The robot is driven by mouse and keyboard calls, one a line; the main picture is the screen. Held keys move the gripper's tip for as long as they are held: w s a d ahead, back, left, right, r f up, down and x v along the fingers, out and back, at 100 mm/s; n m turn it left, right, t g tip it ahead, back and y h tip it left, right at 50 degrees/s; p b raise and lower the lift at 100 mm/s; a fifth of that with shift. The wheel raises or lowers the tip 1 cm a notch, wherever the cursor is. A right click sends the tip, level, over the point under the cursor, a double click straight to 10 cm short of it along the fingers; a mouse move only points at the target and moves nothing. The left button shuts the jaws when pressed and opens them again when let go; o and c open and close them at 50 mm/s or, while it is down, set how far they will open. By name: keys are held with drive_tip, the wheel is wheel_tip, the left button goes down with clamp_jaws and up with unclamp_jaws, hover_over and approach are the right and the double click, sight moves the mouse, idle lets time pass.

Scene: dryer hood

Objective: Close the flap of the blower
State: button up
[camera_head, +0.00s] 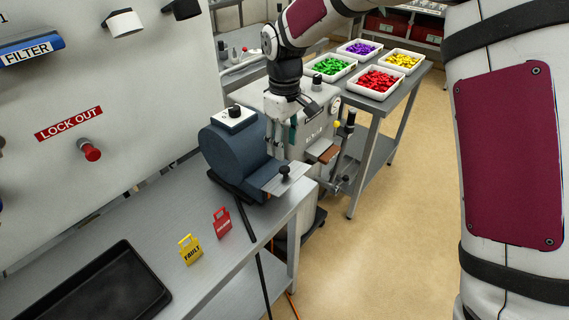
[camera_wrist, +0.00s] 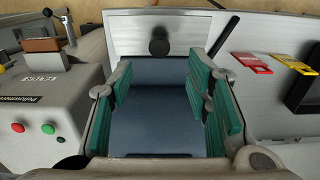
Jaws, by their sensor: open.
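The blower (camera_head: 232,150) is a dark blue-grey rounded housing on the metal bench. Its flap (camera_head: 268,182) is a pale metal plate with a black knob (camera_head: 285,171), sticking out from the blower's front side. In the wrist view the flap (camera_wrist: 130,36) lies beyond the blue housing (camera_wrist: 155,110), its knob (camera_wrist: 158,43) near the top centre. My gripper (camera_head: 291,130) points down above and beside the blower, on its right. Its teal-padded fingers (camera_wrist: 162,90) are spread wide with nothing between them touching; the blue housing shows below the gap.
A grey machine (camera_head: 315,125) with buttons and a brown-topped lever stands close right of the blower. Yellow (camera_head: 190,250) and red (camera_head: 222,222) tags and a black tray (camera_head: 100,290) are on the bench. A panel wall (camera_head: 120,80) rises at left. Trays of coloured pieces (camera_head: 376,82) stand behind.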

sight(285, 168)
wheel_tip(285, 168, down, 8)
drive_tip(key=shift+r+p, duration=0.15)
drive_tip(key=shift+p, duration=0.55)
clamp_jaws()
